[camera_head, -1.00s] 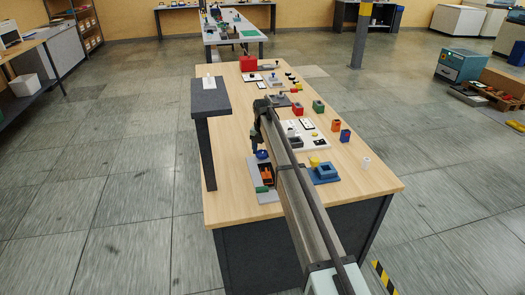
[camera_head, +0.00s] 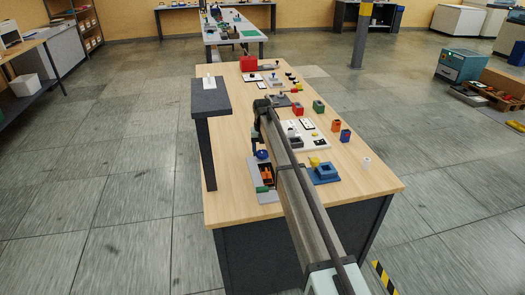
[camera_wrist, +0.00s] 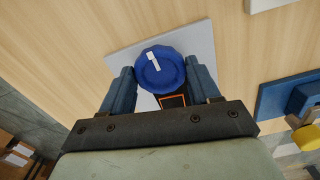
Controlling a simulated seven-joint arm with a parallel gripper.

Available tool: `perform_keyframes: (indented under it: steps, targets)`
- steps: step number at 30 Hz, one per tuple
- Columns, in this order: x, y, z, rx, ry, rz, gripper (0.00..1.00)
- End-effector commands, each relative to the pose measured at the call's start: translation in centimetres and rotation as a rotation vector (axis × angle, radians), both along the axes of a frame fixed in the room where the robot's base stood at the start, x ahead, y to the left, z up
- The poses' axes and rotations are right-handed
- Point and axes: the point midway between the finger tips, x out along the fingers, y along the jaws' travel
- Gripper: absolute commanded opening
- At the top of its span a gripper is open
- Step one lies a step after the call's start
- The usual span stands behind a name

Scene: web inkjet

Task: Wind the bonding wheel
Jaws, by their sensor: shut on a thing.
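The bonding wheel is a round blue knob (camera_wrist: 160,72) with a white mark on its top, which points up and slightly left in the wrist view. It stands over a light grey base plate (camera_wrist: 198,45) and also shows in the head view as a small blue knob (camera_head: 262,155). My gripper (camera_wrist: 160,66) is shut on the wheel, one blue-grey finger on each side of it. A black part with an orange outline (camera_wrist: 173,101) lies just below the wheel, partly hidden by the gripper body.
A blue block fixture (camera_head: 325,174) with a yellow knob (camera_head: 314,161) stands to the right on the wooden table (camera_head: 228,180). A dark raised shelf (camera_head: 210,97) stands at the left edge. Several small coloured blocks sit farther right. Bare wood lies left of the base plate.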

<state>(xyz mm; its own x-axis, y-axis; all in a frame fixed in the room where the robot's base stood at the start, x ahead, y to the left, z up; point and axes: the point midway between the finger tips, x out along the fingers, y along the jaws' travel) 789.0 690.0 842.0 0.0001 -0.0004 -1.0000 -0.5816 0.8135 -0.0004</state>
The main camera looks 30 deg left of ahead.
Motion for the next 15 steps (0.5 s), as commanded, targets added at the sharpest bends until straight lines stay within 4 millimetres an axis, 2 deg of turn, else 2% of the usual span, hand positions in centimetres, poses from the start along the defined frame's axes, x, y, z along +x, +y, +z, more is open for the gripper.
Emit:
perform_keyframes:
  steps: [7, 8, 15]
  targets:
    - [0.00, 0.06, 0.04, 0.001, -0.001, 0.000, 0.31]
    - [0.00, 0.07, 0.04, 0.001, -0.001, 0.000, 0.63]
    - [-0.01, 0.04, 0.02, 0.001, -0.001, -0.001, 0.86]
